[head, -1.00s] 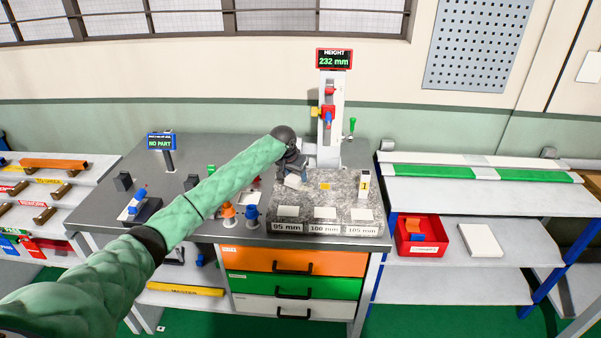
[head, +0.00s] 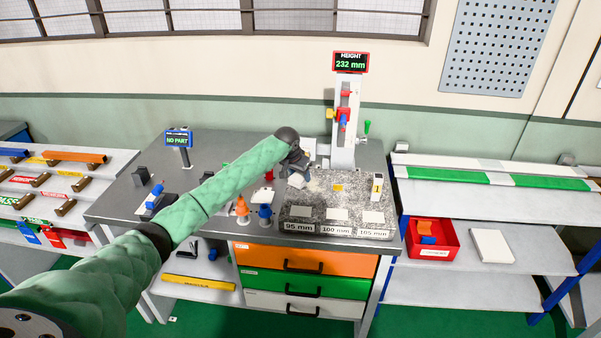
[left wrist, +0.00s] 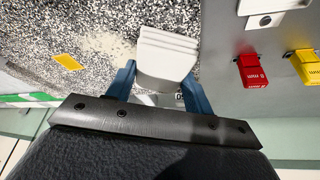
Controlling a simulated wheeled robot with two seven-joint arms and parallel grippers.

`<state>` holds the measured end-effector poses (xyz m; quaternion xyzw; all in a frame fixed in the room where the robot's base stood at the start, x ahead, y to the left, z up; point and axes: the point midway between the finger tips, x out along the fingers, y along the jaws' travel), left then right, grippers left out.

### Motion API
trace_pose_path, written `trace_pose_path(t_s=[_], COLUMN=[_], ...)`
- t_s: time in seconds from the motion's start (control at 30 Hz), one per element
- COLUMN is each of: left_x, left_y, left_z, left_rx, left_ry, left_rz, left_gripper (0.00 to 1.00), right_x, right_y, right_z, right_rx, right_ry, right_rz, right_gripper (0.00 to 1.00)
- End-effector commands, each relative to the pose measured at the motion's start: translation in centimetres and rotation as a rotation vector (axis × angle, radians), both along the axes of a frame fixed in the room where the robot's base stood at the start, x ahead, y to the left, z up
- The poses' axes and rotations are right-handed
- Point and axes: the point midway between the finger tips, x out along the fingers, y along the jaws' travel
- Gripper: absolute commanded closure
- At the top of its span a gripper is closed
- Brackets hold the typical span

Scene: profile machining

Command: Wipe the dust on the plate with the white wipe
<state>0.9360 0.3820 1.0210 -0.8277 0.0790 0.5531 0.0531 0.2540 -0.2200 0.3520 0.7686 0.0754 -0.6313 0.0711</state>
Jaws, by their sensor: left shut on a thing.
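The speckled granite plate (head: 318,212) lies on the grey bench below the height gauge. My left gripper (head: 293,172) is over the plate's back left part, fingers pointing down. It is shut on the white wipe (head: 297,180), a white block-like pad. In the left wrist view the wipe (left wrist: 167,50) sits between the blue fingers of the left gripper (left wrist: 160,86), low over or on the plate; contact cannot be told. A beige patch of dust (left wrist: 112,46) shows on the plate beside the wipe. My right gripper is not in view.
The height gauge (head: 343,130) stands behind the plate. A red bin (head: 428,240) is on the right shelf.

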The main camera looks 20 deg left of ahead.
Motion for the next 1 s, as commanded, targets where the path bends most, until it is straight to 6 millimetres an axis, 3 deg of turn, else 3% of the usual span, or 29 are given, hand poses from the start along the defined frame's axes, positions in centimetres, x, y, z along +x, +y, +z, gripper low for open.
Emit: trace_pose_path(t_s=[1.0], left_x=[1.5], left_y=[-5.3], left_z=[0.2], left_rx=[-0.002], left_ry=[-0.001], left_rz=[-0.002], left_gripper=[0.74], right_x=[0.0], right_y=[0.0], right_z=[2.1], right_rx=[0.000], right_ry=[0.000], right_rz=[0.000], right_gripper=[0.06])
